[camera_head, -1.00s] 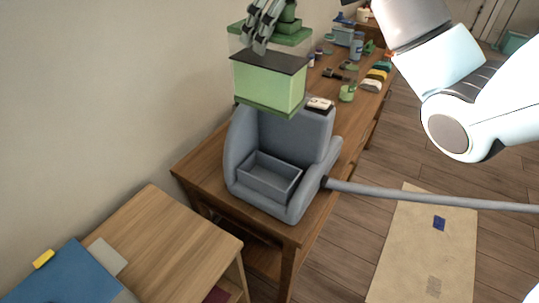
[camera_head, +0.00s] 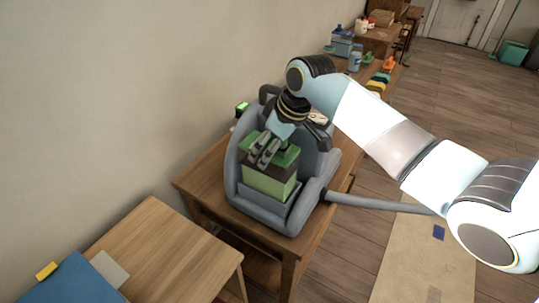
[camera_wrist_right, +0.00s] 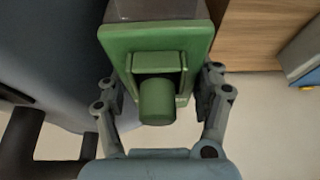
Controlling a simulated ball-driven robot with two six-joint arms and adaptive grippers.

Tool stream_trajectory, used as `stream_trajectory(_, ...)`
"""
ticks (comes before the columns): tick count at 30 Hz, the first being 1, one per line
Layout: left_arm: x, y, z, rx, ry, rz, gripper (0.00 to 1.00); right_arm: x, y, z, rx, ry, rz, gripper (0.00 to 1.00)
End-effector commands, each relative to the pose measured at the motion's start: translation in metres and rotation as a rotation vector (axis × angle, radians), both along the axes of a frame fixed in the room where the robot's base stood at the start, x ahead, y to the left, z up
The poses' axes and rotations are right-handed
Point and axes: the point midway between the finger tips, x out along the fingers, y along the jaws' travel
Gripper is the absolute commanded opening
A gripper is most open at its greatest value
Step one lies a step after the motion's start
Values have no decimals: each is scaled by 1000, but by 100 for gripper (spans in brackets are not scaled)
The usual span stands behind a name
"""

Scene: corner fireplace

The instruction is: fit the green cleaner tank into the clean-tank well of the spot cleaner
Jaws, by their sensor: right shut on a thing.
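The green cleaner tank (camera_head: 268,180) stands upright in the front well of the grey spot cleaner (camera_head: 236,170), its lower part hidden behind the well's rim (camera_head: 283,210). My right gripper (camera_head: 265,150) reaches down from above and is shut on the top of the tank. In the right wrist view, the tank's green top (camera_wrist_right: 155,45) and round cap (camera_wrist_right: 156,100) show between the two fingers of the right gripper (camera_wrist_right: 158,95). Whether the tank rests on the well's floor cannot be told. My left gripper is not in view.
The spot cleaner stands on a wooden table (camera_head: 205,175) by the wall, with a grey hose (camera_head: 380,202) running off to the right. A lower wooden table (camera_head: 160,245) with a blue thing (camera_head: 70,285) stands front left. Bottles and small items are further back.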

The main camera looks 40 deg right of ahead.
Motion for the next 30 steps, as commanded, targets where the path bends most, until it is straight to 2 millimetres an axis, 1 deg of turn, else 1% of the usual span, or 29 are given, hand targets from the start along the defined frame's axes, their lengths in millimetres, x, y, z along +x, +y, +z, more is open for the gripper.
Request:
stream_trajectory(3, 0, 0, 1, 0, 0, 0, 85, 0, 1, -18, 2, 2, 0, 8)
stream_trajectory(6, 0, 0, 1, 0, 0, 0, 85, 0, 0, -27, 1, -1, -1, 8)
stream_trajectory(17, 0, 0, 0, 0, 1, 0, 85, 0, 0, -30, 0, -1, 0, 8)
stream_trajectory(18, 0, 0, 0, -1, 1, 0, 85, 0, 0, -31, 0, 1, 0, 69)
stream_trajectory(23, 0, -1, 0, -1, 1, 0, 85, 0, 0, -31, 0, 2, 0, 90)
stream_trajectory(24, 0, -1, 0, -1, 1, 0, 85, 0, 0, -31, 0, 2, 0, 91)
stream_trajectory(30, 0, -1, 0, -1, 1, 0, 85, -1, 0, -31, 0, 2, 0, 91)
